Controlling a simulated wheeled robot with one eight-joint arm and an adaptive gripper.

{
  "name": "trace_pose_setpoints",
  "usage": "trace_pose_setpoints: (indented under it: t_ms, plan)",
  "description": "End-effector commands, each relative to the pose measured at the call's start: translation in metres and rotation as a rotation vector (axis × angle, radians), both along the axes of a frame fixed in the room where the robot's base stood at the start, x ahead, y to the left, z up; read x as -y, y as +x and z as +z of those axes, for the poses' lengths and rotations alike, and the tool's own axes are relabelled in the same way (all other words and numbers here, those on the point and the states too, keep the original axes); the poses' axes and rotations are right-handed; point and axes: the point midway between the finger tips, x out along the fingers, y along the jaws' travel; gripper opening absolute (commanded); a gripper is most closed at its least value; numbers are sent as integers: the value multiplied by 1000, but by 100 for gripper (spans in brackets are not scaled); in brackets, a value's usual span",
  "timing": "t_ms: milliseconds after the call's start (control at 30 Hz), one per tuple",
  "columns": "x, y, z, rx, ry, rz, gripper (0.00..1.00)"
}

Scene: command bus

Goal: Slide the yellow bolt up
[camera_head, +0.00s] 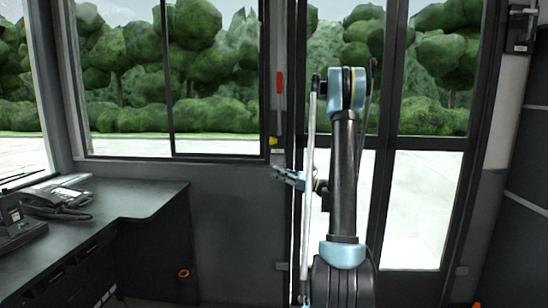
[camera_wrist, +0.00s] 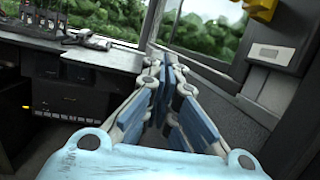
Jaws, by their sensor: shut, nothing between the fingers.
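The yellow bolt (camera_head: 273,141) is a small yellow piece on the dark post between the window and the glass door, below a red handle. In the wrist view a yellow part, likely the same bolt (camera_wrist: 262,10), is cut off by the top edge at the upper right. My gripper (camera_head: 278,171) is at the post, a little below the bolt in the head view and apart from it. In the wrist view my gripper (camera_wrist: 166,62) has its fingers together at the tips, with nothing between them, pointing left of the yellow part.
The red handle (camera_head: 280,88) is upright on the post. The glass door (camera_head: 415,200) stands behind my arm. A dark desk (camera_head: 120,197) with a phone (camera_head: 57,193) is on the left. In the wrist view a light grey plate (camera_wrist: 271,54) sits below the yellow part.

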Motion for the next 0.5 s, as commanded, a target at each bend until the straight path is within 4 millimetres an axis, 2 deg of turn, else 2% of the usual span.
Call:
trace_pose_setpoints:
  t_ms: [100, 300, 500]
  plan:
    - [20, 13, -7, -49, 128, 17, 0]
    - [51, 22, -18, -116, 313, 60, 0]
    - [68, 24, -26, -148, 411, 93, 0]
